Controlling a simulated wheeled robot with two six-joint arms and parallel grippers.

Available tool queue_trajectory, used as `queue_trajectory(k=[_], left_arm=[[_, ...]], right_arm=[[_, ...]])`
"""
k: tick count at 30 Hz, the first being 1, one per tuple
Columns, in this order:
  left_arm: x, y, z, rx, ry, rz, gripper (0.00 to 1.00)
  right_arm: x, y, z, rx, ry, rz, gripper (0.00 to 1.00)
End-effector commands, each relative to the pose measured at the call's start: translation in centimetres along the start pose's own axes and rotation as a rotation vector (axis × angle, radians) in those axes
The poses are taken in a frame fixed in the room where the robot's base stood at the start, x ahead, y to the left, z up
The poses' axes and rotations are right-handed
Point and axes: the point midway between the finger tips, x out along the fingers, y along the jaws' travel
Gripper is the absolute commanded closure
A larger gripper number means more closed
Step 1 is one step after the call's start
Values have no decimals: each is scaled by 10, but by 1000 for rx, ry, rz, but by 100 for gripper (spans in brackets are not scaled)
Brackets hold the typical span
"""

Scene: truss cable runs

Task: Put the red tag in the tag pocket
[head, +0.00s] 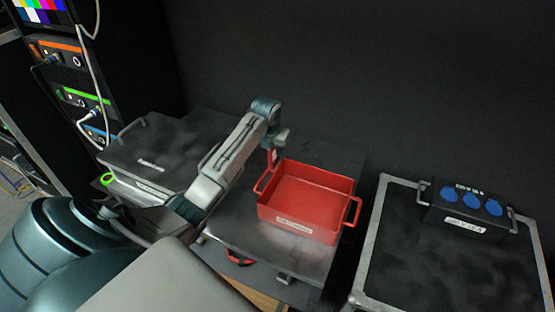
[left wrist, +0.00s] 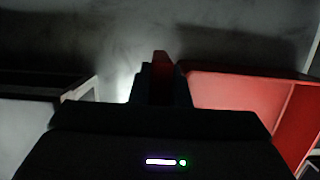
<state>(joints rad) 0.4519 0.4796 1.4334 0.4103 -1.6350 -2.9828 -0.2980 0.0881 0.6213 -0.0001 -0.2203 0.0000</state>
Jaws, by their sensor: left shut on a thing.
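My left gripper (head: 277,148) is shut on the red tag (head: 273,158), which hangs below the fingers near the back left corner of a red crate. In the left wrist view the red tag (left wrist: 160,64) stands up between the dark fingers (left wrist: 160,85). The red crate shows close on its right, and I cannot tell whether they touch. I cannot make out the tag pocket in either view. My right gripper is not in view.
The red crate (head: 303,228), empty with a white label, stands on a grey case top (head: 235,222). A black case (head: 165,150) is at left. At right, a silver-edged case (head: 420,265) bears a box with blue sockets (head: 465,222). A rack with cables (head: 75,100) stands far left.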

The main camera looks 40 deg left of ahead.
Motion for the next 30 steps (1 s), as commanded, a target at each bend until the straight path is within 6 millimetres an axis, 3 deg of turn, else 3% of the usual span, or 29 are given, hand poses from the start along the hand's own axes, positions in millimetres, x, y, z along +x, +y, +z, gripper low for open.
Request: queue_trajectory(k=[9, 21, 22, 23, 30], left_arm=[[36, 0, -10, -2, 1, 0, 100], [44, 0, -12, -1, -1, 0, 100], [44, 0, -12, -1, -1, 1, 82], [43, 0, -11, -1, -1, 1, 76], [43, 0, -11, -1, -1, 0, 75]], right_arm=[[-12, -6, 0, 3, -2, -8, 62], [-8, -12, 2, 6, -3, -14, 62], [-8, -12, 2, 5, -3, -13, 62], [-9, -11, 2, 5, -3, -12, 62], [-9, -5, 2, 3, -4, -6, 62]])
